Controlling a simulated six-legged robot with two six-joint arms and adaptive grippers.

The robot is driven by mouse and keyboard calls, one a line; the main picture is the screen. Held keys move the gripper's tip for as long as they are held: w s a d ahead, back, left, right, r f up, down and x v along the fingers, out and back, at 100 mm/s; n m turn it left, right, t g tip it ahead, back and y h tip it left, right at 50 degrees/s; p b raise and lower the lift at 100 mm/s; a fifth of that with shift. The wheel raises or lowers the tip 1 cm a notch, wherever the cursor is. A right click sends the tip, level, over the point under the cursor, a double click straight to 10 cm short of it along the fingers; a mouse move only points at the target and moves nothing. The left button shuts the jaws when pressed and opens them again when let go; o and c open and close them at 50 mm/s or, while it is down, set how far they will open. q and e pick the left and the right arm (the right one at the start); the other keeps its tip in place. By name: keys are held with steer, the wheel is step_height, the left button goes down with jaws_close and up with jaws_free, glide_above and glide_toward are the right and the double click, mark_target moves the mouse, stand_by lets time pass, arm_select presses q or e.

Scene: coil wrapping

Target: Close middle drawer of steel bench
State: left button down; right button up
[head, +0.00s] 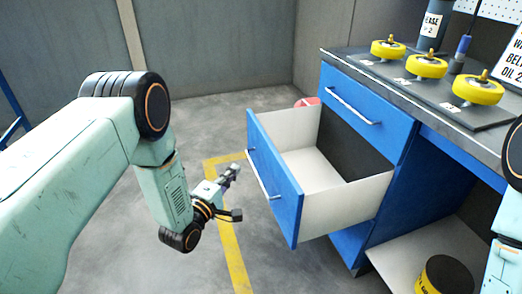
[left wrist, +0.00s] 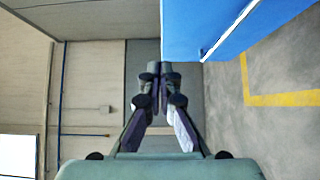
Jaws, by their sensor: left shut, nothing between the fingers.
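The middle drawer (head: 272,184) of the blue steel bench (head: 345,78) stands pulled far out. Its blue front has a silver bar handle, and its inside looks empty. My left gripper (head: 235,190) is in front of the drawer, to the left of its front panel, apart from it. In the left wrist view my left gripper (left wrist: 165,70) has its fingers together with nothing between them. The blue drawer front (left wrist: 225,25) with its handle fills the top right of that view. My right gripper is not in view; only part of my right arm shows at the right edge.
The top drawer (head: 365,105) is shut. Several yellow round parts (head: 427,66) stand on the bench top. A dark can with a yellow label (head: 445,275) sits on the lower shelf. A yellow floor line (head: 232,255) runs beneath my left arm. Clear floor lies left of the drawer.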

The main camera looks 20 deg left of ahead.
arm_select(q)
steer(key=b, duration=0.3)
glide_toward(268, 144)
steer(key=w+a, duration=0.3)
steer(key=w+d, duration=0.1)
steer(key=w+d+b, duration=0.1)
steer(key=d, duration=0.1)
steer(key=shift+w+f, duration=0.2)
steer(key=shift+w+d+r, duration=0.1)
steer(key=shift+w+d, duration=0.1)
steer(key=shift+d, duration=0.25)
